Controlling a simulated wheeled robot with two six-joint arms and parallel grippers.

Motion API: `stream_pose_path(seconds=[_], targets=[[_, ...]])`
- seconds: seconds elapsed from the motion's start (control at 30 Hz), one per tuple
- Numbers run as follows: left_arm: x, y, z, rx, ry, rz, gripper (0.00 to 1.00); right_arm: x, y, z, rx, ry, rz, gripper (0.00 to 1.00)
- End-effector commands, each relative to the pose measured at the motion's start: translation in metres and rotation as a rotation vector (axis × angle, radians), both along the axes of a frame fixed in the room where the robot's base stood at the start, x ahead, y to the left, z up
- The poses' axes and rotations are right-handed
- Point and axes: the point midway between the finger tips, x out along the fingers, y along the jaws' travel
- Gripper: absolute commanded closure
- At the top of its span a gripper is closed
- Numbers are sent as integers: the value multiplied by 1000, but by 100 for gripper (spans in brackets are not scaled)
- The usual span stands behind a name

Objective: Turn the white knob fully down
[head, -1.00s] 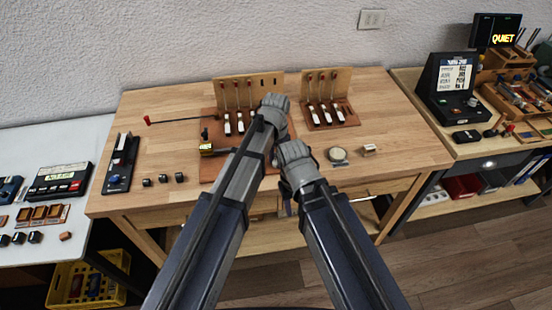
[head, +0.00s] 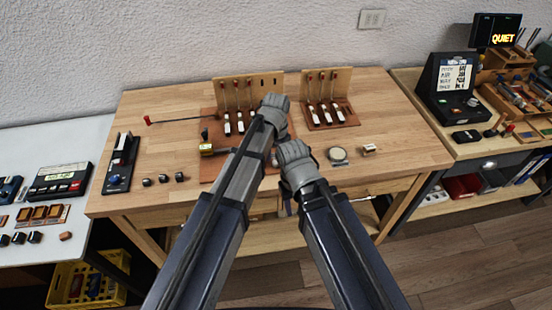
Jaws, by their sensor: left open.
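A black console (head: 436,100) with a lit white screen stands on the right bench. A small pale knob (head: 472,102) shows on its sloped front, and I take it for the white knob; its setting is too small to read. My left gripper (head: 274,104) is over the middle bench, in front of the left wooden key model, far to the left of the console. My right gripper (head: 291,150) is lower, near the bench's front edge. Both are seen from behind, with the fingertips mostly hidden. Neither touches the console.
Two wooden key models stand on the middle bench; the right one (head: 335,75) is clear of my arms. A sign reading QUIET (head: 497,31) stands behind the console.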

Motion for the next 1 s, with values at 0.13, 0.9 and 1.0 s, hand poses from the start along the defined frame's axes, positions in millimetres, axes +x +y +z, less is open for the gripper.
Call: stream_pose_path(seconds=[0.13,0.9,1.0], targets=[[0,0,0,0,0,0,38,0,0,0,0,0,0,50],[0,0,72,0,0,0,38,0,0,72,0,0,0,50],[0,0,78,0,0,0,38,0,0,78,0,0,0,50]])
